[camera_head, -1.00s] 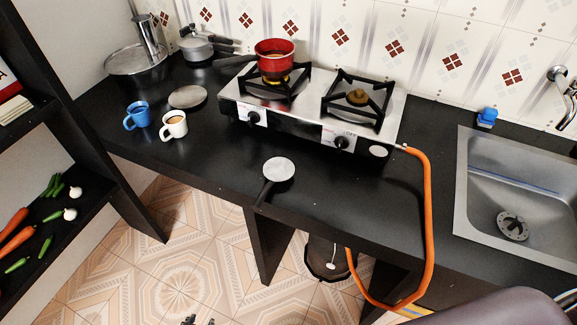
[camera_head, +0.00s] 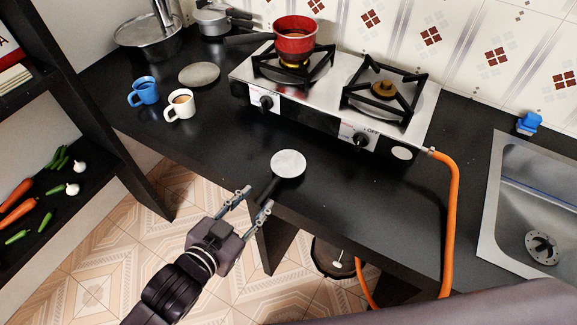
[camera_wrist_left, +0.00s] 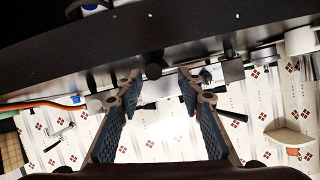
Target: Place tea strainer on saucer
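The tea strainer (camera_head: 288,164), a pale round mesh with a black handle, lies at the counter's front edge, its handle pointing toward the edge. The saucer is the flat grey disc (camera_head: 198,74) on the counter, behind the mugs. My left gripper (camera_head: 252,198) is open at the front edge, its fingertips spread near the handle's end. Its open fingers also show in the left wrist view (camera_wrist_left: 159,78), with a small dark round end (camera_wrist_left: 153,70) between the tips, probably the handle. I cannot tell whether they touch. My right gripper is out of view.
A blue mug (camera_head: 143,91) and a white mug (camera_head: 180,104) with brown liquid stand in front of the saucer. The stove (camera_head: 330,90) with a red pot (camera_head: 295,40) is behind the strainer. An orange hose (camera_head: 452,210) and sink (camera_head: 500,190) are right.

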